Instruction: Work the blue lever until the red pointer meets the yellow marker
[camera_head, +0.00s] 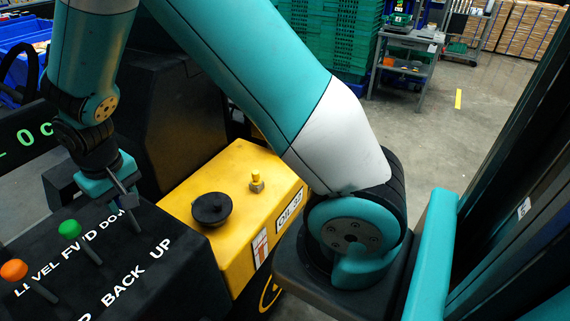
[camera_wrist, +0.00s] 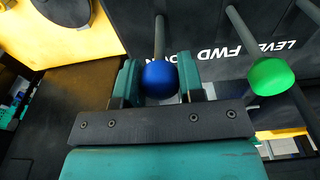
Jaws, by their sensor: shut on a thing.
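The blue lever (camera_wrist: 160,78) has a round blue knob on a grey shaft. In the wrist view the knob sits between the two jaws of my gripper (camera_wrist: 160,82), which are shut on it. In the head view my gripper (camera_head: 125,192) is at the left, over the black control panel (camera_head: 165,285), and hides the blue knob. Part of a lever shaft shows just below it. I cannot make out the red pointer or the yellow marker in either view.
A green-knobbed lever (camera_head: 70,229) stands close beside the blue one, and an orange-knobbed lever (camera_head: 14,270) stands further left. A yellow oil tank (camera_head: 190,195) with a black cap (camera_head: 211,208) adjoins the panel. A green-lit display (camera_head: 25,137) is at the left edge.

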